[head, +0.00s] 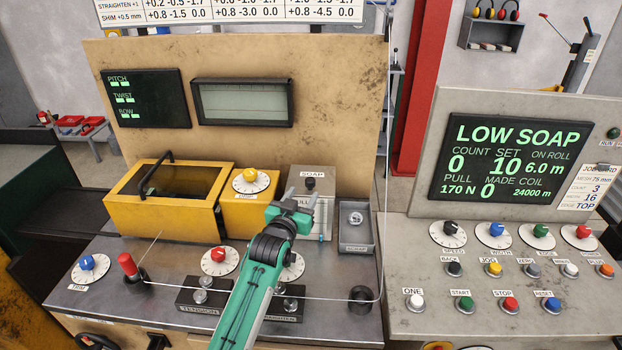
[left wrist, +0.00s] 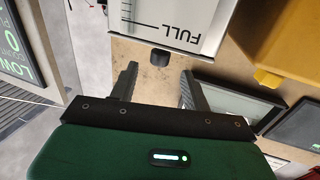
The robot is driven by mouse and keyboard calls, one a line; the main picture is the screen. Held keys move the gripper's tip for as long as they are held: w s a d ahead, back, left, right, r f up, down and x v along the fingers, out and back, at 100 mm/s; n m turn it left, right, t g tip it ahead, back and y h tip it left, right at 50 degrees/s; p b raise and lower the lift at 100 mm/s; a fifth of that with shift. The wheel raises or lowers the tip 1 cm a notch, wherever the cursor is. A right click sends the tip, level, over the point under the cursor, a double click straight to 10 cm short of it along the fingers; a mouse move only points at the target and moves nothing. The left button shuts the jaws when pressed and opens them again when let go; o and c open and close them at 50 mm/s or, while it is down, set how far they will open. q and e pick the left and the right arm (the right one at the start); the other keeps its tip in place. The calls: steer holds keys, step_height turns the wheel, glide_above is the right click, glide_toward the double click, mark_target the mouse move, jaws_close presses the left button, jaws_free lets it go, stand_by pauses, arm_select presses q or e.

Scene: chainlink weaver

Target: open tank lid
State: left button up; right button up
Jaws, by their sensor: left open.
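The soap tank (head: 322,177) is a grey box labelled SOAP behind the metal bench top. Its lid has a black knob (head: 310,184) on top, and the lid looks closed. My left gripper (head: 302,198) is in front of the tank, partly hiding its front and label. In the left wrist view, my left gripper (left wrist: 160,78) is open and empty, its two dark fingers apart. The black knob (left wrist: 160,58) shows there beyond and between the fingertips, under the upside-down FULL gauge (left wrist: 165,25). Contact is not visible. My right gripper is not in view.
A yellow open box with a black handle (head: 155,212) and a yellow dial unit (head: 252,195) stand left of the tank. A grey scrap bin (head: 356,232) stands to its right. A thin wire (head: 384,150) runs upright farther right. The control panel (head: 520,160) reads LOW SOAP.

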mark_target(308, 185)
arm_select(q)
steer(key=x, duration=0.2)
steer(key=shift+w+d+r+p, duration=0.1)
steer(key=shift+w+r+p, duration=0.1)
steer(key=shift+w+p, duration=0.1)
steer(key=p+x, duration=0.1)
steer(key=x, duration=0.3)
steer(key=shift+f, duration=0.15)
steer(key=shift+w+d, duration=0.1)
steer(key=shift+w, duration=0.15)
steer(key=shift+c, duration=0.5)
jaws_close()
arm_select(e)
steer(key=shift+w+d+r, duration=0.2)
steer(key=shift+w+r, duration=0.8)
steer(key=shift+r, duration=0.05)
